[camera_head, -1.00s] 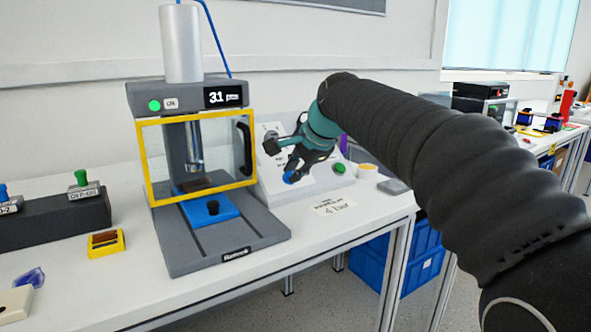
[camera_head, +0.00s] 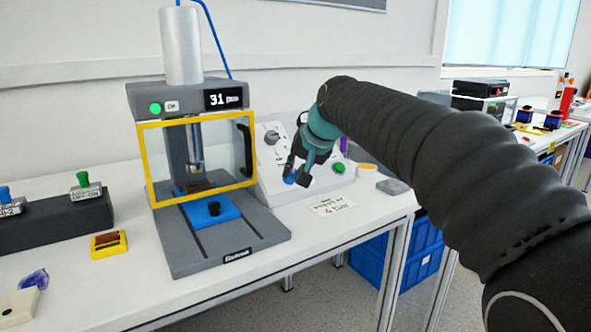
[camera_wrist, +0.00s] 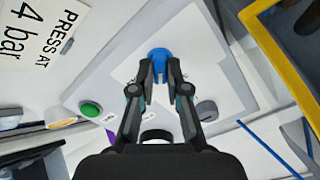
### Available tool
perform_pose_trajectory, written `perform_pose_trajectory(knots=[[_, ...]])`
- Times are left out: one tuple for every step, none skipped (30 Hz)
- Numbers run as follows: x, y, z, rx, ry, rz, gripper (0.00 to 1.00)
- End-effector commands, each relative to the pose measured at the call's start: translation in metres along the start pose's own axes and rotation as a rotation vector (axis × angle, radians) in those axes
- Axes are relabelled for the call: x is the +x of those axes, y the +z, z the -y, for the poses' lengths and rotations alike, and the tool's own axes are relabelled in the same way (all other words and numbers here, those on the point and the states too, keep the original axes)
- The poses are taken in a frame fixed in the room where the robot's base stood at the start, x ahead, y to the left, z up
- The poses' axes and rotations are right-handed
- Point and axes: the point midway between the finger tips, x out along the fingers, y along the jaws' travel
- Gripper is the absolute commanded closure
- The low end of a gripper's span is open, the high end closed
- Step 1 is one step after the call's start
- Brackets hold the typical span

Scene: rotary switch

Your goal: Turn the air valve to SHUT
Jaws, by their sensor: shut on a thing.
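The blue valve knob (camera_head: 289,180) sits low on the sloped white control panel (camera_head: 262,180) beside the press. In the wrist view the blue knob (camera_wrist: 159,55) lies between my two fingertips, and its rounded top shows beyond them. My gripper (camera_head: 299,181) is shut on it; in the wrist view the fingers (camera_wrist: 160,80) stand on either side of its grip. The fingers hide part of the knob and the markings around it, so I cannot read its setting.
A grey dial (camera_head: 271,137) is higher on the panel, and a green button (camera_head: 340,167) is to the right. The yellow-framed press guard (camera_head: 197,197) stands close on the left. A "4 bar" card (camera_head: 333,207) lies in front.

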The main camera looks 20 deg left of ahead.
Motion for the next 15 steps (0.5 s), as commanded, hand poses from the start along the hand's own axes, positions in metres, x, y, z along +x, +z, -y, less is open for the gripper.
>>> perform_pose_trajectory(knots=[[-0.0004, 0.0004, 0.0004, -0.042, 0.0, 0.001, 1.0], [-0.0003, 0.0004, 0.0003, -0.07, -0.001, 0.001, 1.0], [-0.0003, 0.0005, 0.0003, -0.109, -0.001, 0.001, 1.0], [-0.0002, 0.0005, 0.0003, -0.137, -0.001, 0.001, 1.0], [-0.0002, 0.0005, 0.0003, -0.165, -0.001, 0.001, 1.0], [-0.0001, 0.0006, 0.0003, -0.203, -0.001, 0.001, 1.0], [-0.0001, 0.0006, 0.0003, -0.231, -0.001, 0.001, 1.0], [-0.0001, 0.0006, 0.0003, -0.258, -0.001, 0.001, 1.0], [0.0, 0.0006, 0.0003, -0.295, -0.001, 0.001, 1.0], [0.0, 0.0006, 0.0003, -0.321, -0.001, 0.001, 1.0], [0.0, 0.0007, 0.0003, -0.347, -0.001, 0.001, 1.0], [0.0001, 0.0007, 0.0003, -0.38, -0.001, 0.001, 1.0], [0.0001, 0.0007, 0.0002, -0.405, -0.001, 0.001, 1.0], [0.0001, 0.0007, 0.0003, -0.428, -0.001, 0.001, 1.0], [0.0002, 0.0007, 0.0002, -0.458, -0.001, 0.001, 1.0]])
